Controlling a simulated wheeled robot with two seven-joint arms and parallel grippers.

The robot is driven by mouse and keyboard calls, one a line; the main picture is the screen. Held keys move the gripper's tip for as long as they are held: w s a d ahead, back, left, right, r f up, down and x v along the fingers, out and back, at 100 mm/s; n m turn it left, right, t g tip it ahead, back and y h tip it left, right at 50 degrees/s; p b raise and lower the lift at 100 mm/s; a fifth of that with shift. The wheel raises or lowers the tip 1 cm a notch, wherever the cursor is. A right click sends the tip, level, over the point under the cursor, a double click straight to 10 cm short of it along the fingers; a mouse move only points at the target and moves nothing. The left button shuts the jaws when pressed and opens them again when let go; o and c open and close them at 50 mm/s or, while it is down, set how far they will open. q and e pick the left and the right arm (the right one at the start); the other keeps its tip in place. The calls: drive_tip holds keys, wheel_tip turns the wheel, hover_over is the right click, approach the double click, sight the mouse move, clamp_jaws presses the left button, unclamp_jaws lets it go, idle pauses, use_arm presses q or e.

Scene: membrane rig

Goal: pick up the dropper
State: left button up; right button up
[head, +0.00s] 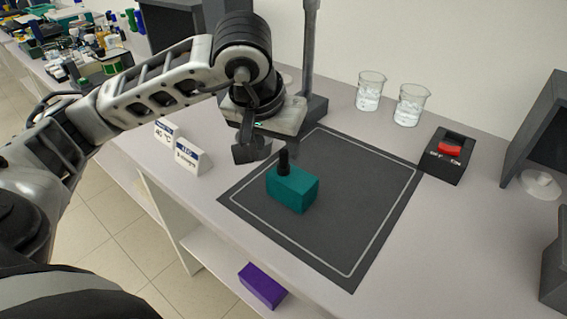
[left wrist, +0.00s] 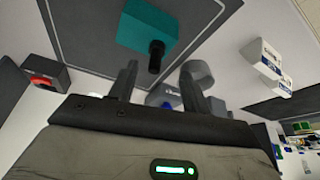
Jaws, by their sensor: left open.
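The dropper (head: 283,162) shows as a short black cylinder standing upright out of the top of a teal block (head: 296,192). Its lower part is hidden in the block. The block sits on the dark mat (head: 345,235). In the left wrist view, the dropper (left wrist: 156,58) and the teal block (left wrist: 146,27) are at the top centre, beyond the fingers. My left gripper (head: 253,151) is open, a little left of the dropper and apart from it. Its two fingers also show in the left wrist view (left wrist: 158,72), with nothing held between them. My right gripper is in neither view.
Two beakers (head: 370,91) (head: 409,104) stand at the back. A switch box (head: 446,159) with a red rocker is right of the mat. White label signs (head: 190,157) stand at left. A dark stand (head: 310,60) rises behind the gripper. A purple block (head: 262,286) lies below the tabletop.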

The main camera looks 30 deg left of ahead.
sight(282, 152)
use_arm(q)
drive_tip(key=x, duration=0.5)
drive_tip(key=shift+w+d+p, duration=0.1)
drive_tip(key=shift+d+p, duration=0.15)
drive_tip(key=shift+p, duration=0.15)
drive_tip(key=shift+r, duration=0.1)
drive_tip(key=c, duration=1)
